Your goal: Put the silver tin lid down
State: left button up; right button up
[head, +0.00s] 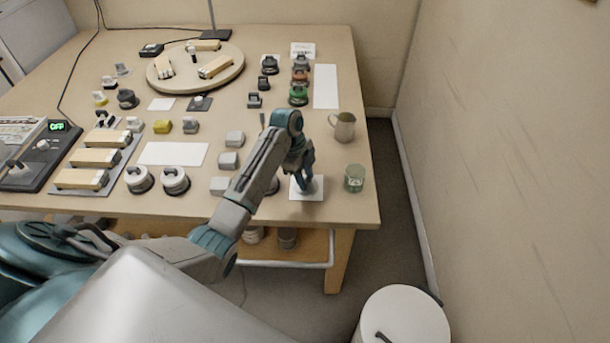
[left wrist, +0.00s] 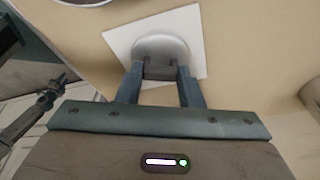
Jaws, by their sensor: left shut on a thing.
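The silver tin lid (left wrist: 160,45) shows in the left wrist view as a pale round disc with a dark block-like grip. It is over or on a white square card (left wrist: 118,40); I cannot tell whether it touches the card. My left gripper (left wrist: 160,78) is shut on the lid's grip, one finger on each side. In the head view my left gripper (head: 305,186) points down at the white card (head: 312,195) near the table's front right, and mostly hides the lid. My right gripper is not in view.
A green glass (head: 354,178) stands just right of the card, and a metal jug (head: 343,127) stands behind it. Grey blocks (head: 228,160) lie to the left. The table's front edge (head: 330,222) is close to the card.

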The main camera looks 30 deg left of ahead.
pick_arm(q)
jog(key=shift+f, duration=0.2)
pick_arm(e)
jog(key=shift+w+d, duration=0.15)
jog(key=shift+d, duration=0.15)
pick_arm(q)
jog(key=o, duration=0.8)
jog(key=shift+o, duration=0.7)
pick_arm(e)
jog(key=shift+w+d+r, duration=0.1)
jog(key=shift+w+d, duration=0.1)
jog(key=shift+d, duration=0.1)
pick_arm(q)
jog(key=shift+r, duration=0.1)
jog(key=p+v, duration=0.2)
jog(key=v, duration=1)
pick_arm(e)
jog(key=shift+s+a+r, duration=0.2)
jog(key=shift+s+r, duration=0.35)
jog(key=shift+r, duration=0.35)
pick_arm(q)
jog(key=shift+w+r, duration=0.1)
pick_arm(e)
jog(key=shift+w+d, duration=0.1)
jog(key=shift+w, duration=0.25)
